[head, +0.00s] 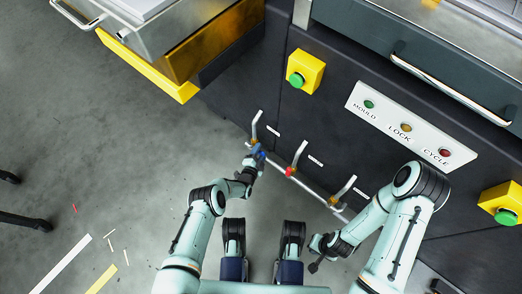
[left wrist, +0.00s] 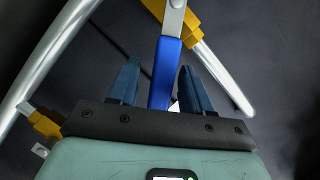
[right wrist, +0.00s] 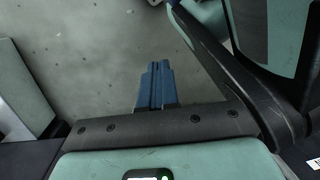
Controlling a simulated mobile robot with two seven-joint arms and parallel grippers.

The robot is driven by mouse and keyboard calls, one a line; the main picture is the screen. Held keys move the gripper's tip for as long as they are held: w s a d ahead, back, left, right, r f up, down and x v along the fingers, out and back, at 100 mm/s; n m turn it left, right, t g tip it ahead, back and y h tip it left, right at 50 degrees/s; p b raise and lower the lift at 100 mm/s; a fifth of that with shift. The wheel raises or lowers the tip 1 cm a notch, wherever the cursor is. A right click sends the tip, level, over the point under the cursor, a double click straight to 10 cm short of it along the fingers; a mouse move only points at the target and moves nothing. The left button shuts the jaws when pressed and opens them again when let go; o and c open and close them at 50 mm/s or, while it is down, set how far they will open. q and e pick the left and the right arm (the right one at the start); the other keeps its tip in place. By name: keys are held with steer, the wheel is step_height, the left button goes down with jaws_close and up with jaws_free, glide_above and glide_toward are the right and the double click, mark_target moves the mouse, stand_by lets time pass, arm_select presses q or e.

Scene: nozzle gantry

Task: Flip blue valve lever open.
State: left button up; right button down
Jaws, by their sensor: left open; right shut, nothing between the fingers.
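The blue valve lever (left wrist: 166,68) is a blue-sleeved handle on a grey metal arm, seen in the left wrist view. In the head view the blue valve (head: 257,150) sits on the left end of a silver pipe low on the dark machine front. My left gripper (left wrist: 160,88) is open, with one finger on each side of the blue handle. I cannot tell whether a finger touches it. My left gripper (head: 252,162) is at the valve in the head view and partly hides it. My right gripper (right wrist: 156,85) is shut and empty, away from the valves, over the floor.
The silver pipe (head: 318,193) also carries a red valve (head: 290,171) to the right of the blue one. Yellow boxes with green buttons (head: 305,71) and a light panel (head: 410,125) are above. Grey floor at left is mostly clear.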

arm_select(q)
steer(key=shift+b+x, duration=0.55)
steer(key=shift+x, duration=0.2)
arm_select(e)
steer(key=s, duration=0.1)
steer(key=s+f+g, duration=0.1)
steer(key=s, duration=0.1)
steer(key=shift+d+f, duration=0.2)
arm_select(q)
steer(key=shift+r, duration=0.1)
jaws_close()
steer(key=shift+w+a+r+n+g+h, duration=0.2)
steer(key=shift+a+r+n+g, duration=0.1)
steer(key=shift+n, duration=0.25)
steer(key=shift+w+a+r+n+g+h, duration=0.15)
steer(key=shift+r+n+g, duration=0.15)
steer(key=shift+n, duration=0.25)
jaws_free()
